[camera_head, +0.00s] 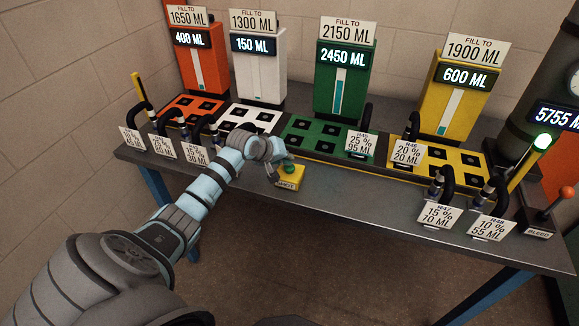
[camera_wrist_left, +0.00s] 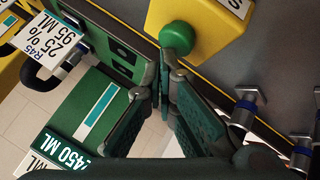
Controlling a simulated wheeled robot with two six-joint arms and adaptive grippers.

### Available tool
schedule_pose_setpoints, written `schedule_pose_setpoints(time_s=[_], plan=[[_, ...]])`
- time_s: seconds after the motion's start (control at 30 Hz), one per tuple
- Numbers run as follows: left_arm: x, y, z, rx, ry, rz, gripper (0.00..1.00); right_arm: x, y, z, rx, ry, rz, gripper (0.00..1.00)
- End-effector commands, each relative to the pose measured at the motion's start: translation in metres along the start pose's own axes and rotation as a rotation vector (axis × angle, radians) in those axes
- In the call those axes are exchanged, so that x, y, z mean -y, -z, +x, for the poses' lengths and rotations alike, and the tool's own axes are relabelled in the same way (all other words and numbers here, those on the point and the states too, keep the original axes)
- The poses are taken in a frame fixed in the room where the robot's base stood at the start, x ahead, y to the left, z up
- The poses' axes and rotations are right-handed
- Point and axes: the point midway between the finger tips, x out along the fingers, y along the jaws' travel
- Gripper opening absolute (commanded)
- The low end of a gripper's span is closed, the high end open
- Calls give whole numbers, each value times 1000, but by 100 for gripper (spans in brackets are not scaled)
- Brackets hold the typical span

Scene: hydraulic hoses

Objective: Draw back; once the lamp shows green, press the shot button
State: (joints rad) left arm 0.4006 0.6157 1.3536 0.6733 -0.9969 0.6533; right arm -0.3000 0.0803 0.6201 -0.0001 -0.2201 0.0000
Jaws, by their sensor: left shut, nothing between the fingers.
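The shot button is a green knob (camera_head: 289,168) on a yellow box (camera_head: 291,180) at the front middle of the bench. The knob (camera_wrist_left: 178,36) also shows at the top of the left wrist view, on the yellow box (camera_wrist_left: 215,25). My left gripper (camera_head: 284,157) is shut and empty, just behind the knob. In the left wrist view its fingertips (camera_wrist_left: 168,58) overlap the knob's edge; I cannot tell whether they touch it. My right gripper is not in view.
Orange (camera_head: 200,72), white (camera_head: 275,66), green (camera_head: 325,100) and yellow (camera_head: 434,117) machines stand along the back. Black hoses with labels stand on both sides of the button. A red-knobbed bleed lever (camera_head: 567,191) is at the far right. Bare bench (camera_head: 345,190) lies right of the button.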

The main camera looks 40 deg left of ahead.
Motion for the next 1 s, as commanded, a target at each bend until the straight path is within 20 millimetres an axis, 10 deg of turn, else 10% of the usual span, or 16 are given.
schedule_pose_setpoints(time_s=[1.0], plan=[[5,-5,7,2,1,-1,0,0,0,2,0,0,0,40]])
